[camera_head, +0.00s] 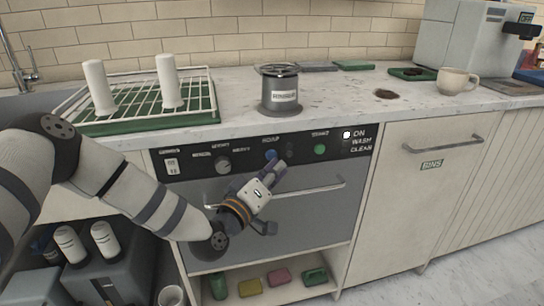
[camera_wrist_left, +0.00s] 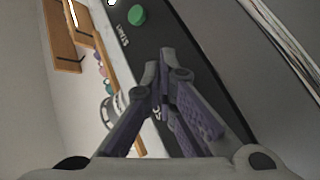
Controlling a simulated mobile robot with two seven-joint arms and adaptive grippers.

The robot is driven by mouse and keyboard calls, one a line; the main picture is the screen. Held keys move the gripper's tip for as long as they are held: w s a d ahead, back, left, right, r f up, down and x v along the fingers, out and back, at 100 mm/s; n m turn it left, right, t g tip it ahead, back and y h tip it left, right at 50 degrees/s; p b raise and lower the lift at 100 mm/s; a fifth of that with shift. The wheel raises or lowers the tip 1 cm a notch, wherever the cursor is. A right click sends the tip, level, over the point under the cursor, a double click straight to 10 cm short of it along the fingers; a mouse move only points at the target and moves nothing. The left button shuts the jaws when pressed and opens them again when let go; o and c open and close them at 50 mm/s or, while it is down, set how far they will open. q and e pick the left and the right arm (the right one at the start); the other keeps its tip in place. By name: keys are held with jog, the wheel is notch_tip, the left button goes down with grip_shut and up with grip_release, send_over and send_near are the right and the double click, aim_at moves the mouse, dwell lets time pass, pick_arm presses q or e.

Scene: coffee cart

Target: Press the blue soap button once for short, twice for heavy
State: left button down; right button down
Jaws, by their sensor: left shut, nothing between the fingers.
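The blue soap button (camera_head: 270,154) sits on the dishwasher's black control panel (camera_head: 195,169), under a small label that seems to read SOAP. My left gripper (camera_head: 277,168) is shut and empty, with its tips just in front of the panel close beside and below the blue button. I cannot tell whether they touch it. In the left wrist view the shut fingertips (camera_wrist_left: 163,62) point along the dark panel and the blue button is not visible. A mode knob (camera_head: 222,164) is left of it; its pointer setting is too small to read. My right gripper is not in view.
The green START button (camera_head: 320,149) is to the right and also shows in the left wrist view (camera_wrist_left: 137,15). The door handle (camera_head: 315,188) runs below the panel. A rinser pot (camera_head: 280,95) and bottle rack (camera_head: 205,112) stand above.

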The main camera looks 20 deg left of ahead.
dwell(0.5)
pick_arm(q)
jog(key=shift+w+a, duration=0.25)
jog(key=shift+w, duration=0.1)
jog(key=shift+w+a, duration=0.3)
jog(key=shift+w, duration=0.15)
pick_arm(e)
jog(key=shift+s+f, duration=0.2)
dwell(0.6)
pick_arm(q)
jog(key=shift+s+d+r, duration=0.1)
jog(key=shift+s, duration=0.05)
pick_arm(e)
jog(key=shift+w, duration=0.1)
pick_arm(q)
jog(key=shift+s+d, duration=0.4)
jog(key=shift+s, duration=0.25)
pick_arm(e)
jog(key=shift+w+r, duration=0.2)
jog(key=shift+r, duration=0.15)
pick_arm(q)
jog(key=s+d+p, duration=0.1)
jog(key=s, duration=0.1)
jog(key=s+d, duration=0.1)
jog(key=s, duration=0.1)
jog(key=shift+d+p, duration=0.4)
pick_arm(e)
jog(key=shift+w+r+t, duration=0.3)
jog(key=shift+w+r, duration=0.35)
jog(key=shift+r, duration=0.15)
